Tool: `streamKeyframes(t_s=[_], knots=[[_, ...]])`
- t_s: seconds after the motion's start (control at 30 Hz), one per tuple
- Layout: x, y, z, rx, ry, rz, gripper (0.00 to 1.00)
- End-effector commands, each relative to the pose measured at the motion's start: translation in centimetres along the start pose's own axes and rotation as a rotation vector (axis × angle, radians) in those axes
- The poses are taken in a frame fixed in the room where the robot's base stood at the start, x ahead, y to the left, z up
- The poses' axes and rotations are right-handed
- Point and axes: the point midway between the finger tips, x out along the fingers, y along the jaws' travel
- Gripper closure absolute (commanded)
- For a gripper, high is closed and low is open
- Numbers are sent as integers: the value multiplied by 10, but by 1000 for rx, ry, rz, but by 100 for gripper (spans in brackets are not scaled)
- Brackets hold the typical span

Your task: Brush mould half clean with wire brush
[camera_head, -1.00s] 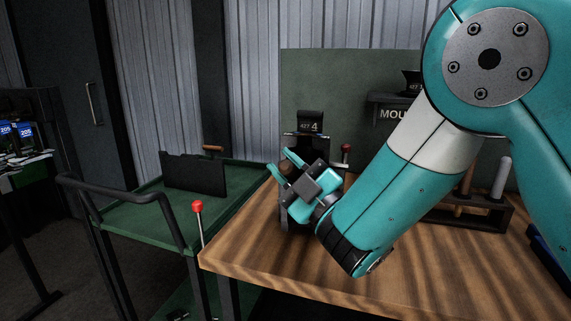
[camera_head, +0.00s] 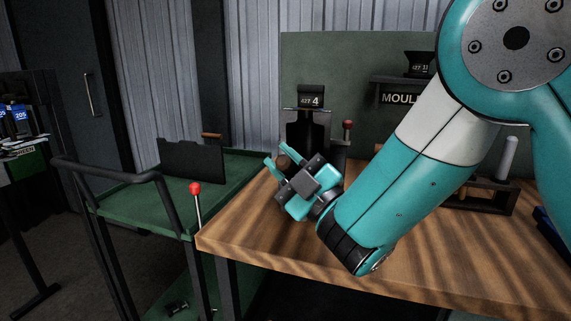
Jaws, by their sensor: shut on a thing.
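My gripper (camera_head: 281,158) is over the left part of the wooden bench, its teal fingers pointing up and left. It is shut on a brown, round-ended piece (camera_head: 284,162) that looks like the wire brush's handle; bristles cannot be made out. A dark mould half (camera_head: 303,133) with a tag ending in 4 stands upright at the back of the bench, just behind my gripper. Its lower part is hidden by my gripper, and I cannot tell whether the brush touches it.
A red-knobbed lever (camera_head: 347,126) is right of the mould. A rack with upright handles (camera_head: 485,196) stands at the bench's right. The bench front (camera_head: 290,255) is clear.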

Motion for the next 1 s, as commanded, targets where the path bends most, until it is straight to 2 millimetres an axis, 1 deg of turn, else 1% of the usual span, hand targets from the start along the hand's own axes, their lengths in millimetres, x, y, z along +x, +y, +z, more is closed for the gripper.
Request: streamKeyframes(t_s=[0.03,0.1,0.33,0.5,0.8,0.9,1.0], knots=[[-4,-6,-3,1,5,1,98],[-7,-10,-9,2,4,0,98],[-15,-21,-29,1,5,1,98],[-18,-24,-39,1,3,1,98],[-17,-23,-41,0,1,0,98],[-20,-27,-43,0,3,1,98],[-24,-32,-51,1,5,2,98]])
